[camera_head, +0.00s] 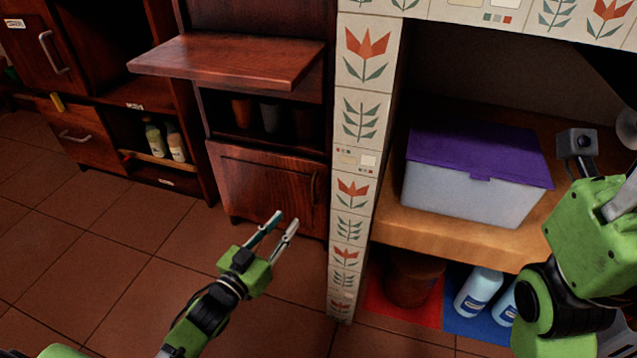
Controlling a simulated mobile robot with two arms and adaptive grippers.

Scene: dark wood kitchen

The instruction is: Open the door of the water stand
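The water stand is the reddish-brown wooden cabinet (222,170) left of the tiled pillar. Its lower door (265,185) looks shut, with a dark upright handle (315,188) near the door's right edge. My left gripper (287,219) reaches up from the bottom of the view. Its two fingers are apart with nothing between them, and they point at the lower right part of the door, overlapping its bottom edge in the picture. The handle lies above and right of the fingertips, clear of them. My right gripper (618,203) is at the right edge, partly cut off; its fingers are unclear.
A wooden shelf board (230,58) juts out above the door, over a niche with several cups (270,117). The tiled pillar (352,190) stands close right of the handle. A purple-lidded box (475,170) sits on a wooden shelf. Floor (130,260) is clear at left.

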